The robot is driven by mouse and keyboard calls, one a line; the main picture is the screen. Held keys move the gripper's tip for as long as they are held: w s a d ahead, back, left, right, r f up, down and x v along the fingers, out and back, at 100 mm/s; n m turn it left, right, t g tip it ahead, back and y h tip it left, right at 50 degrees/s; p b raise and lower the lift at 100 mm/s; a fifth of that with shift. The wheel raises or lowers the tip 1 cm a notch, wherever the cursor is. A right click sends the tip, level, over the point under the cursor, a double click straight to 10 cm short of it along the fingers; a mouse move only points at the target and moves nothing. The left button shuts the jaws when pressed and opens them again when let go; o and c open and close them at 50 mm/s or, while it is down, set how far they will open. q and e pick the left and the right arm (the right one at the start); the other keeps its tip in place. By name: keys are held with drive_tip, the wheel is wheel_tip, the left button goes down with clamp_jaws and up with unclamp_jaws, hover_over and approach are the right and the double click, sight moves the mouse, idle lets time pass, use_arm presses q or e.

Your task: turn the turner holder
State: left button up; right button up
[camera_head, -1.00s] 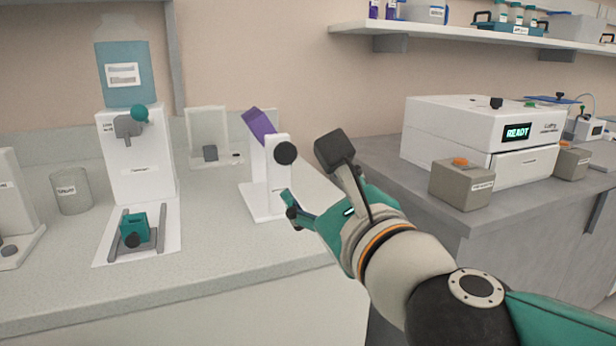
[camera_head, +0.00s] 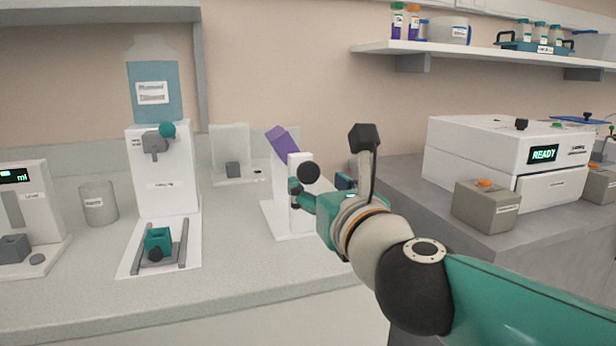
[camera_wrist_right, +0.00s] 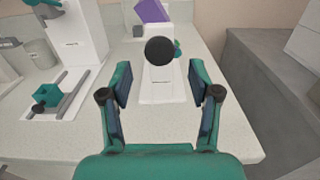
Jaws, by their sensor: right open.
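The turner is a white upright stand (camera_head: 300,213) on a white base, with a black round knob (camera_head: 308,173) on its front. A tilted purple holder (camera_head: 282,142) sits at its top left. In the right wrist view the knob (camera_wrist_right: 159,50) faces me, with the purple holder (camera_wrist_right: 151,11) behind it. My right gripper (camera_head: 320,191) is beside the stand, just below the knob in the head view. In the right wrist view its two fingers (camera_wrist_right: 160,90) are apart with nothing between them, and the knob lies beyond the fingertips. My left gripper is not in view.
A dispenser with a blue bottle (camera_head: 153,92) stands left of the turner, with a teal block (camera_head: 158,242) on its rails. A beaker (camera_head: 98,203) and a white device (camera_head: 33,215) are farther left. A grey box (camera_head: 486,205) and a white machine (camera_head: 480,160) stand on the right bench.

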sight(310, 176)
drive_tip(key=x, duration=0.5)
drive_tip(key=shift+w+a, duration=0.15)
drive_tip(key=shift+w, duration=0.2)
drive_tip(key=shift+c, duration=0.3)
drive_tip(key=c, duration=1.1)
